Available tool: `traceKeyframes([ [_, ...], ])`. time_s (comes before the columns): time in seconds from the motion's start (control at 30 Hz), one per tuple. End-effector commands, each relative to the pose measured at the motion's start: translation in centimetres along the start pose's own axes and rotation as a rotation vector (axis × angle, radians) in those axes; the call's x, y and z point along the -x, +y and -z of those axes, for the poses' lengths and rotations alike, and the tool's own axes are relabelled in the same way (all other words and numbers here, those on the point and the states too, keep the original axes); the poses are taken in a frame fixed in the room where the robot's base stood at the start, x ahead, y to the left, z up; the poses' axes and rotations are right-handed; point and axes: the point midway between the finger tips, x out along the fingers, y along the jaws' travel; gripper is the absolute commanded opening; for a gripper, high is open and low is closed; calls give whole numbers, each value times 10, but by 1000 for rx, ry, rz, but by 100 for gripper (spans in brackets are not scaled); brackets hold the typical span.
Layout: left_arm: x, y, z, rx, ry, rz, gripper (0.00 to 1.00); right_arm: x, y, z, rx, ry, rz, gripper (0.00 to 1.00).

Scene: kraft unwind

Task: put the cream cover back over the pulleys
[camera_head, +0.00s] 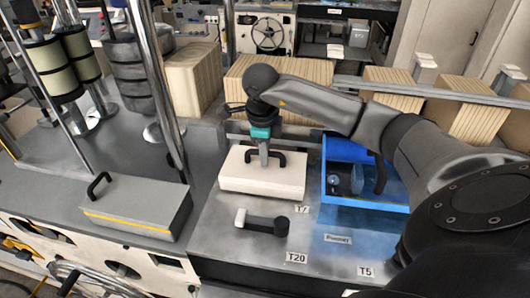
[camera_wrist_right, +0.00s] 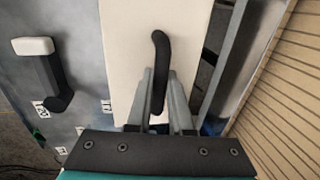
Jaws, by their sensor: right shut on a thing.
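The cream cover (camera_head: 240,184) is a flat, pale block with a black handle on top. It sits level at the back left of the grey bench top, and I cannot tell whether it rests fully on the surface. My right gripper (camera_head: 264,160) comes down from above and is shut on the cover's black handle. In the right wrist view the two fingers (camera_wrist_right: 160,85) stand on either side of the handle, with the cream cover (camera_wrist_right: 125,50) beneath. I cannot make out the pulleys. My left gripper is not in view.
A blue tray (camera_head: 365,201) with small items stands right of the cover. A black and white crank-like part (camera_head: 262,222) lies in front. A grey box (camera_head: 140,207) with a black handle and yellow stripe is at left. Posts and rolls (camera_head: 74,55) rise behind it.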

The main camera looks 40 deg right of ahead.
Motion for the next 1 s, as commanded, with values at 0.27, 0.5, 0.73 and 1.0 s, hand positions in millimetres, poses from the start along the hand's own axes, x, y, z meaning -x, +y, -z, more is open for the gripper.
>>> traceKeyframes([
  [0.27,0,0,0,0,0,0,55,1,-1,0,-1,-2,2,26],
  [0.5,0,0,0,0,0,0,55,0,0,0,0,-1,1,53],
  [0.73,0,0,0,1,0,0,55,0,0,0,0,1,-1,54],
  [1.0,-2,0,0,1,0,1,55,26,-1,-1,1,-4,4,54],
])
